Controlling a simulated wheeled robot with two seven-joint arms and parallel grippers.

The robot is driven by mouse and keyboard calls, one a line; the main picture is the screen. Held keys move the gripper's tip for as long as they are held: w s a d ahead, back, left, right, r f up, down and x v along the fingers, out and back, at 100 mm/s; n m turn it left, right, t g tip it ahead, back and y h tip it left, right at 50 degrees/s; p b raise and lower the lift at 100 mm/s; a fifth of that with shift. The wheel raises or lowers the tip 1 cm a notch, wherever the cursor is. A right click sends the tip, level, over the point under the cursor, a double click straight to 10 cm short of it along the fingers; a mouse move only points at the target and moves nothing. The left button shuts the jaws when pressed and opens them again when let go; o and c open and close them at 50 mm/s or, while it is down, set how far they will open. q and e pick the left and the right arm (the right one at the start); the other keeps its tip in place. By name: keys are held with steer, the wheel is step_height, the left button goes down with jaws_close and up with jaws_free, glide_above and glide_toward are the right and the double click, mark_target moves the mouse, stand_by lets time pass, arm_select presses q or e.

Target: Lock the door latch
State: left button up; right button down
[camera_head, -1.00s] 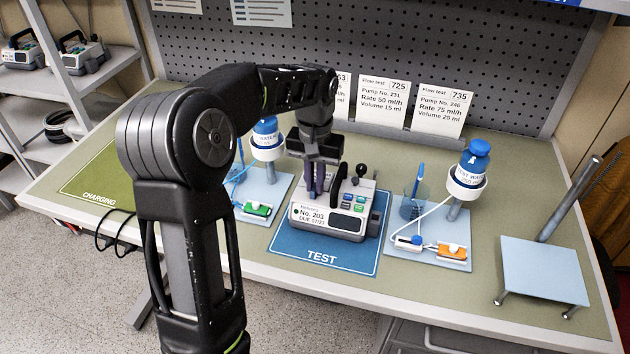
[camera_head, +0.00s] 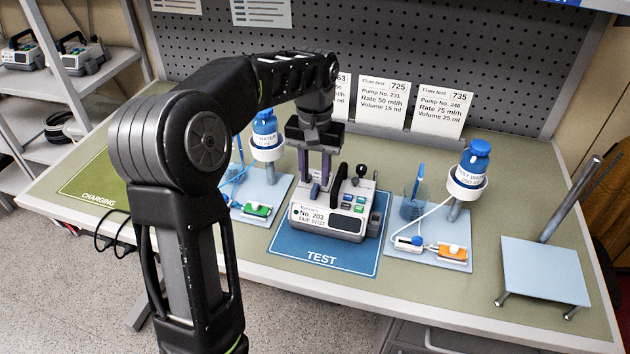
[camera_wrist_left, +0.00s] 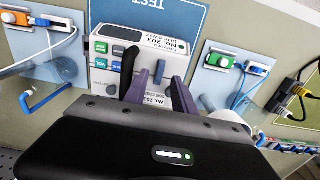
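The infusion pump No. 203 (camera_head: 328,218) stands on the blue TEST mat (camera_head: 290,247), with a black handle and a dark knob on top. A small blue-grey lever, seemingly the door latch (camera_head: 315,191), is on the left part of its top. It also shows in the left wrist view (camera_wrist_left: 159,72). My left gripper (camera_head: 315,179) points down over this part, its two fingers apart with the lever between or just below them. In the left wrist view the open fingers (camera_wrist_left: 158,90) flank the lever's line; contact cannot be told. My right gripper is out of view.
Bottle stands with blue-capped bottles flank the pump, left (camera_head: 268,174) and right (camera_head: 448,225). The black handle (camera_head: 340,184) rises close to my left gripper's right finger. Cards (camera_head: 440,110) stand behind. A tilted-pole stand (camera_head: 545,268) is at far right.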

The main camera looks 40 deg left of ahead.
mark_target(315, 187)
arm_select(q)
step_height(315, 187, up, 5)
steer(key=shift+f, duration=0.1)
stand_by(0.7)
